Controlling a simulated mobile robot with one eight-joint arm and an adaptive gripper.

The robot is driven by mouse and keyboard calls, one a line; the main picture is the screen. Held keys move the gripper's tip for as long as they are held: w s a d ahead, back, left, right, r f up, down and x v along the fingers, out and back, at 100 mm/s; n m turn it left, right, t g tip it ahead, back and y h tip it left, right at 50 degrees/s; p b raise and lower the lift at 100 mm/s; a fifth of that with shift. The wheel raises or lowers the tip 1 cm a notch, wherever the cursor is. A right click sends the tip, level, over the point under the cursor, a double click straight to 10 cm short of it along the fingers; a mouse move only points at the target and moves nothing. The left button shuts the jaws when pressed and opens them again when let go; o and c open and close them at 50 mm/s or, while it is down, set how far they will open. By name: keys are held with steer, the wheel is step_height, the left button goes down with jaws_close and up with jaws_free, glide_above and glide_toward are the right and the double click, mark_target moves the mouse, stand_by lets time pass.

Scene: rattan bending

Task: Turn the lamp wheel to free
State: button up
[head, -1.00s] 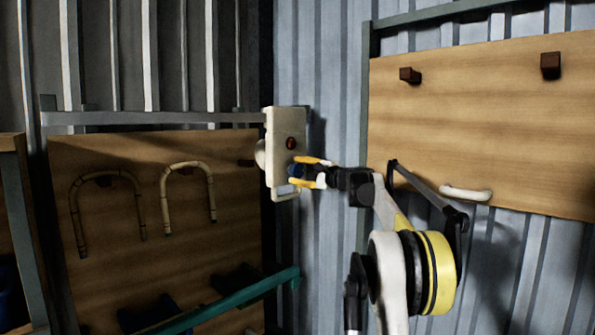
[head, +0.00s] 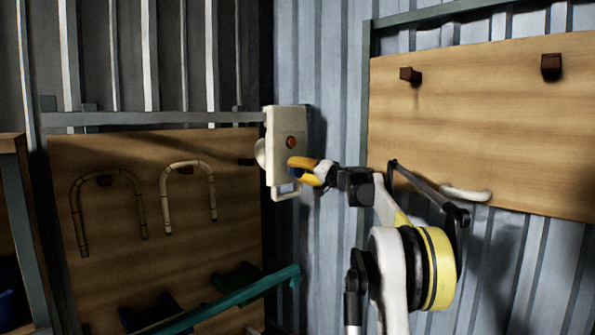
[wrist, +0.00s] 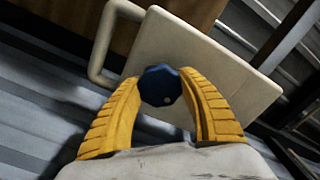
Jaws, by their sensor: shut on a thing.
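The lamp (head: 284,125) is a cream box on the corrugated wall, with a round orange-red spot on its face and a loop handle at its bottom. Its wheel (head: 292,163) is a small dark blue knob low on the face, partly hidden by my fingers in the head view. In the wrist view the wheel (wrist: 160,86) shows faceted edges and one pale dot low on it. My gripper (head: 303,166) has yellow fingers on either side of the wheel and is shut on it. The wrist view shows both fingers (wrist: 160,92) curving around it.
A wooden board (head: 475,120) with dark pegs and a white curved piece (head: 466,193) is on the right. Another board (head: 110,210) with bent rattan hoops (head: 188,166) is on the left. A teal bar (head: 225,303) runs below the lamp.

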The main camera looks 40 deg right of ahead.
steer(key=n, duration=0.5)
steer(key=shift+r+n, duration=0.15)
steer(key=shift+n, duration=0.15)
stand_by(0.4)
steer(key=o, duration=1.2)
steer(key=shift+c, duration=0.2)
steer(key=s, duration=1.2)
steer(key=shift+d, duration=0.45)
steer(key=shift+w, duration=0.1)
